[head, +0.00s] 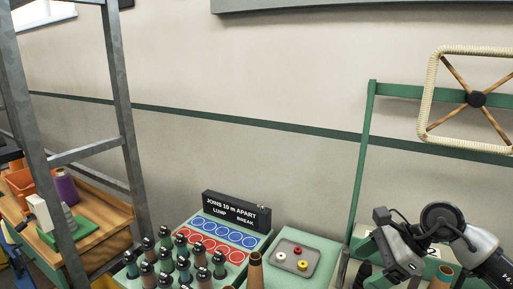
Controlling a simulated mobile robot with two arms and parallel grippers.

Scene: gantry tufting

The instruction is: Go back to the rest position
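My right gripper (372,272) is at the lower right of the head view, its arm coming in from the right edge. Its grey and black body is seen from the side, beside the green stand, and its fingers are too dark and small to tell apart. I cannot see anything held in it. My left gripper is not in view.
A green table holds a sign (236,209), blue and red ringed spots, several dark-capped bottles (165,238) and a grey tray (297,258) with small rings. A green post (361,160) carries a rope-wrapped frame (432,90). A grey metal frame (122,110) and wooden bench (112,215) stand left.

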